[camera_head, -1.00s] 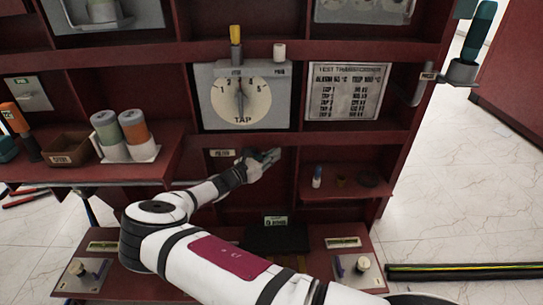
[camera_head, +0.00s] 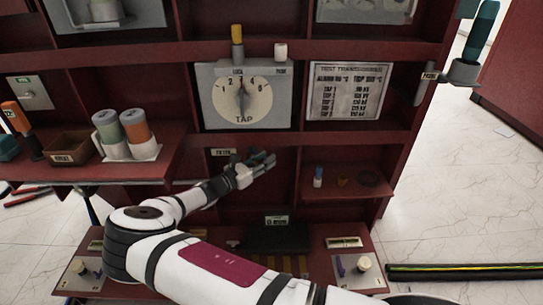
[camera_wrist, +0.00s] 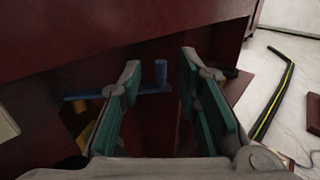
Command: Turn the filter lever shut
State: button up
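The filter lever (camera_wrist: 161,76) shows in the wrist view as a blue upright handle with a blue horizontal bar running left from it. It stands beyond and between my gripper's fingertips (camera_wrist: 160,68). The two green-padded fingers are apart, with a clear gap, and I see no contact with the lever. In the head view my gripper (camera_head: 262,160) is in front of the recess below the tap dial, just right of the small filter label (camera_head: 222,152). The lever is mostly hidden there behind the gripper.
The tap dial (camera_head: 243,98) is above my gripper, under a shelf edge. A shelf with small items (camera_head: 345,186) is to the right. A shelf with two canisters (camera_head: 122,132) is to the left. A lower ledge holds a dark box (camera_head: 276,239).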

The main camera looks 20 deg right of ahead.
jog(key=v, duration=0.7)
jog(key=shift+s+a, duration=0.15)
jog(key=shift+a, duration=0.15)
